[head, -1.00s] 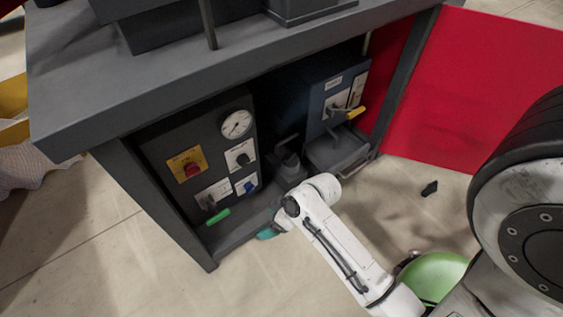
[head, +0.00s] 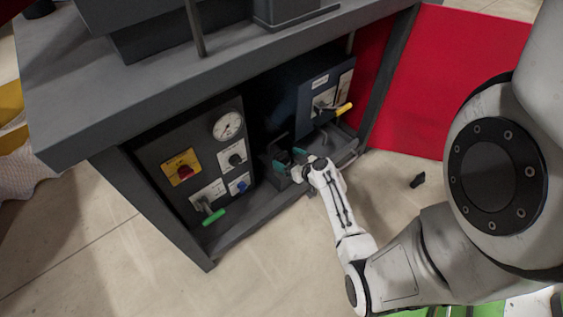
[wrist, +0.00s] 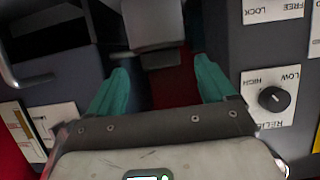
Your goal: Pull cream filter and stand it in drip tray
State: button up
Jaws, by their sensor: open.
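My gripper (head: 289,159) is inside the low cabinet bay, between the gauge panel and the blue panel. Its teal fingers are open in the wrist view (wrist: 160,88), with nothing held between them. A grey block-shaped fitting (wrist: 153,35) lies ahead of the gap between the fingers. In the head view a dark fitting (head: 275,160) shows beside the fingers, partly hidden by them. I cannot make out a cream-coloured filter in either view. A grey tray (head: 347,150), likely the drip tray, sits below the blue panel, partly behind my wrist.
The gauge panel (head: 197,160) has a red knob, a blue knob and a green-handled lever (head: 213,217) jutting out. The blue panel (head: 310,90) has a yellow-handled lever (head: 344,109). A red door (head: 440,80) stands open at right.

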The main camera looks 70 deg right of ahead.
aim_at(283, 155)
jog(key=shift+b+x, duration=0.65)
jog(key=shift+x, duration=2.3)
jog(key=shift+r, duration=0.1)
jog(key=shift+a, duration=0.1)
jog(key=shift+c, duration=0.3)
jog(key=c, duration=1.1)
